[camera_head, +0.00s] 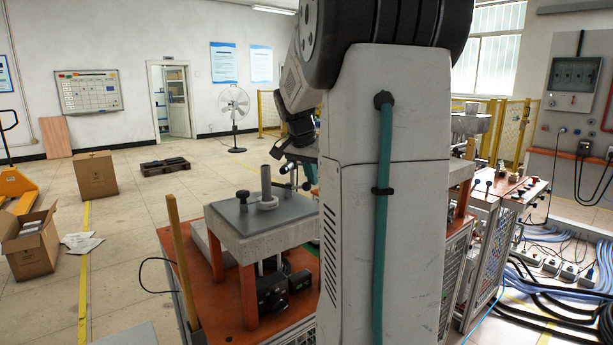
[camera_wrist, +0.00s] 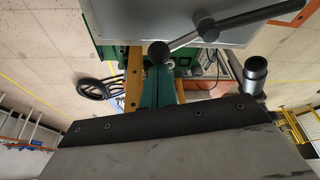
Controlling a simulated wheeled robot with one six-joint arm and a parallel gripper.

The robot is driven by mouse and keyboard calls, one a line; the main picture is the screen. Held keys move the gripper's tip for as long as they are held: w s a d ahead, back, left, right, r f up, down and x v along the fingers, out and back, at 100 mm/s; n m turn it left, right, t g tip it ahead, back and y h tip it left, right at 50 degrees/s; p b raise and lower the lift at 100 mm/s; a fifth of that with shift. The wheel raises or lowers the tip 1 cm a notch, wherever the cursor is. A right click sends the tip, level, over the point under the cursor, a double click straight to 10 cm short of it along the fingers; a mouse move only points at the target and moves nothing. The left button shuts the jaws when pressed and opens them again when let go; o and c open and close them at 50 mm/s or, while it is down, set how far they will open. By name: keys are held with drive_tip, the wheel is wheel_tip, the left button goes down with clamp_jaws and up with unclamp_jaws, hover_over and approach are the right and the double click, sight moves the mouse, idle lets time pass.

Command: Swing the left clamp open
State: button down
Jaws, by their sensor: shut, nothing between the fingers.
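A clamp lever (camera_wrist: 208,31) crosses the top of the wrist view, with a metal hub, a black ball at one end and a long black handle. In the head view the lever's hub (camera_head: 288,167) shows just left of my arm, above the grey plate (camera_head: 230,218); part of it is hidden. My gripper (camera_wrist: 160,118) fills the bottom of the wrist view as a grey body with a black screwed edge. It is shut and empty, apart from the lever in the picture.
An upright grey post (camera_head: 266,185) and a black knob (camera_head: 243,196) stand on the plate. A dark cylinder (camera_wrist: 256,75) is at the right of the wrist view. A wooden upright (camera_head: 182,260) stands at the bench's left edge.

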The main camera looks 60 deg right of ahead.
idle(0.4)
drive_tip(key=v, duration=1)
drive_tip(key=shift+w, duration=0.15)
idle(1.0)
